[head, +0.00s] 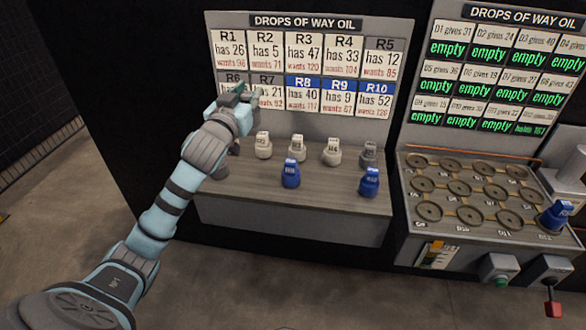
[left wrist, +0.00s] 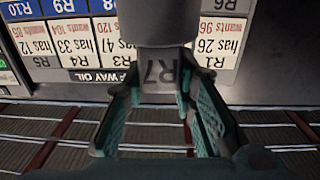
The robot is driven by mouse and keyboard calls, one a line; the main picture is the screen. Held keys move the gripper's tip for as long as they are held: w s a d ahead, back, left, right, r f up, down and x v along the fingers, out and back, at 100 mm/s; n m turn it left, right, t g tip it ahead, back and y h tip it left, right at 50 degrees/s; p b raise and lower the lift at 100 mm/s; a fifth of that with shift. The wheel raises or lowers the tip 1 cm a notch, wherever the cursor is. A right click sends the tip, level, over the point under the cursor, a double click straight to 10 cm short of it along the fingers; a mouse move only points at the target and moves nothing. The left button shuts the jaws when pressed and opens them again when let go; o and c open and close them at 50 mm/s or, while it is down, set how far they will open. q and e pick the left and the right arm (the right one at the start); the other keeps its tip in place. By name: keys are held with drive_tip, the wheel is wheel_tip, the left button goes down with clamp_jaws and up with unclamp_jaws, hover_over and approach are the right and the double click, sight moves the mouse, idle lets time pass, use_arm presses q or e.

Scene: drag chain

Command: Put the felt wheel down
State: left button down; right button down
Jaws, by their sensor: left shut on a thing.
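My left gripper (head: 240,97) is raised in front of the board, above the left end of the grey shelf. In the left wrist view its two green-padded fingers (left wrist: 162,112) are closed around a grey piece marked R7 (left wrist: 160,72). The piece is clear of the shelf; its far end is out of the wrist picture. I cannot tell from its shape that it is a felt wheel, and no other thing is clearly one. My right gripper is not in view.
The shelf (head: 255,200) carries white pieces (head: 263,147), a grey piece (head: 369,154) and blue pieces (head: 290,175). Its front left is clear. A labelled board (head: 300,22) stands behind. On the right, a tray (head: 470,228) has round sockets and a blue piece (head: 556,216).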

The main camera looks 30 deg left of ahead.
use_arm(q)
drive_tip(key=shift+w+a+f+n+y+b, duration=0.1)
drive_tip(key=shift+a+f+n+y+b, duration=0.2)
drive_tip(key=shift+a+f+y+b, duration=0.25)
drive_tip(key=shift+h, duration=0.25)
wheel_tip(320, 180, down, 18)
drive_tip(key=b, duration=0.6)
drive_tip(key=shift+r, duration=0.2)
drive_tip(key=shift+f, duration=0.25)
drive_tip(key=shift+r, duration=0.15)
drive_tip(key=c, duration=1.3)
unclamp_jaws()
